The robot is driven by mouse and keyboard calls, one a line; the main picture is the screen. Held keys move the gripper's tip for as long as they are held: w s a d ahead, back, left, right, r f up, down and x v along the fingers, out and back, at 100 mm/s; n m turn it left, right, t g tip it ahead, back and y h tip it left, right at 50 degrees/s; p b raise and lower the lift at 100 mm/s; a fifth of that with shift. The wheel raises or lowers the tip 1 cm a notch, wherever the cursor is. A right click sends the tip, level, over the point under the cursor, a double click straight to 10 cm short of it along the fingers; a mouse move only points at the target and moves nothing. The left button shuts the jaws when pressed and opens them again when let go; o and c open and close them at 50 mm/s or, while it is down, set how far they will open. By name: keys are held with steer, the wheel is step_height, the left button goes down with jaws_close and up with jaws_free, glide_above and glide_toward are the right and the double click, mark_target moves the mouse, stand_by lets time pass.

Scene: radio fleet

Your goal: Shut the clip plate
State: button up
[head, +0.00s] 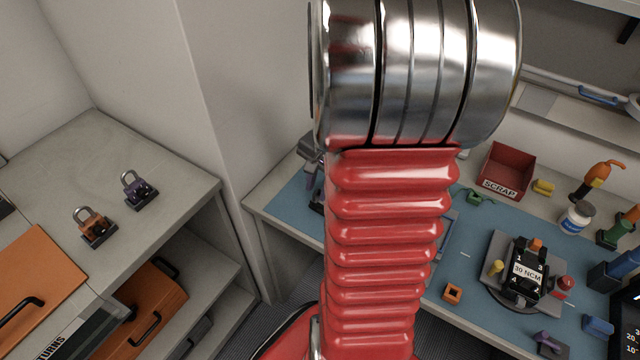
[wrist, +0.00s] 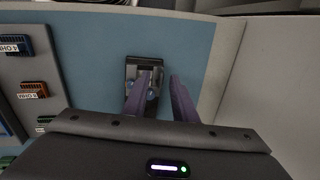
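Small bluish round parts show beside the finger. My gripper (wrist: 160,78) has two purple-grey fingers with a clear gap between them, and nothing is seen held. The right finger is over bare mat. Whether the left finger touches the fixture cannot be told. In the head view my red arm hides most of this area.
The blue mat (head: 462,262) holds a turntable fixture marked 30 NCM (head: 527,272). A red scrap bin (head: 507,172) stands behind it. Left, a separate counter carries two padlocks (head: 98,228). In the wrist view, a grey panel with labelled blocks (wrist: 33,89) is left; the pale bench edge (wrist: 222,72) is right.

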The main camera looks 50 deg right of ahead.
steer(key=shift+r, duration=0.1)
step_height(320, 180, up, 13)
steer(key=s, duration=0.2)
steer(key=shift+s+d+r, duration=0.15)
steer(key=shift+s, duration=0.2)
stand_by(0.8)
steer(key=s+a+r+n+t, duration=0.1)
steer(key=a+r+n, duration=0.1)
steer(key=a+n, duration=0.6)
steer(key=a+r+n+t, duration=0.2)
steer(key=a+n, duration=0.6)
steer(key=a, duration=1.1)
steer(key=shift+s+a+r+n, duration=0.15)
steer(key=shift+s+r+n, duration=0.25)
steer(key=shift+r, duration=0.1)
